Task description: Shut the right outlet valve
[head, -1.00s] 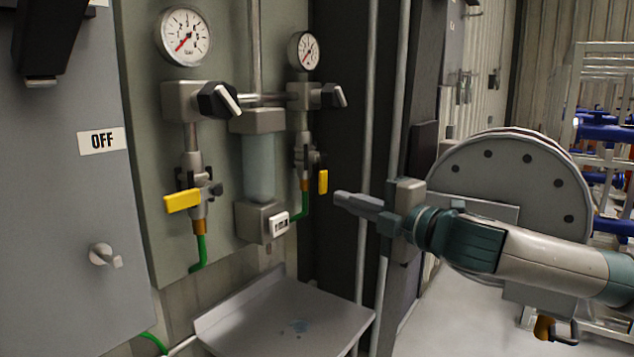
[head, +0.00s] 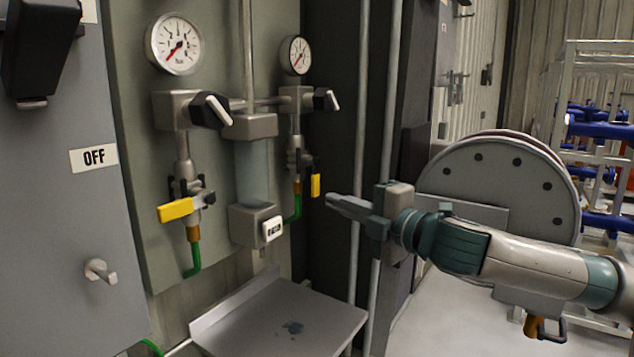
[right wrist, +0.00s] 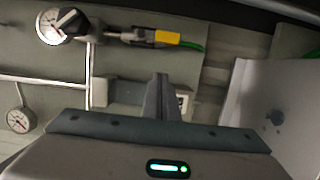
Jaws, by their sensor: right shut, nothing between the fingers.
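The right outlet valve's yellow handle (head: 315,185) hangs upright along its pipe, above a green hose, on the right side of the panel. In the right wrist view, which is turned sideways, the yellow handle (right wrist: 167,38) lies in line with its pipe near the top. My right gripper (head: 331,199) is shut and empty, just right of and slightly below the handle in the head view, with a small visible gap. Its shut fingers (right wrist: 161,82) point at the panel in the wrist view, apart from the handle. My left gripper is not in view.
The left valve's yellow handle (head: 176,210) sticks out sideways. A clear cylinder (head: 253,172) with a display box (head: 254,225) stands between the valves. A metal tray (head: 275,322) juts out below. Vertical pipes (head: 357,120) and a round flanged plate (head: 500,180) are at right.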

